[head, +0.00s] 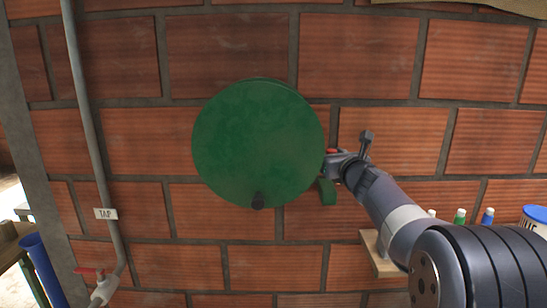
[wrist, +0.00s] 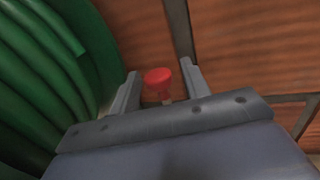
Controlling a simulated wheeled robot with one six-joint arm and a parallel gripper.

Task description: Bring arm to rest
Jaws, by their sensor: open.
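My arm reaches in from the lower right in the head view. My gripper (head: 345,157) is at the right edge of the large green wheel (head: 255,140), close to the brick wall. In the wrist view the two fingers are apart, with a red knob (wrist: 158,84) showing between them. There are gaps on both sides of the knob, and I cannot tell how deep it sits between the fingers. A bit of red (head: 332,151) also shows beside the gripper in the head view.

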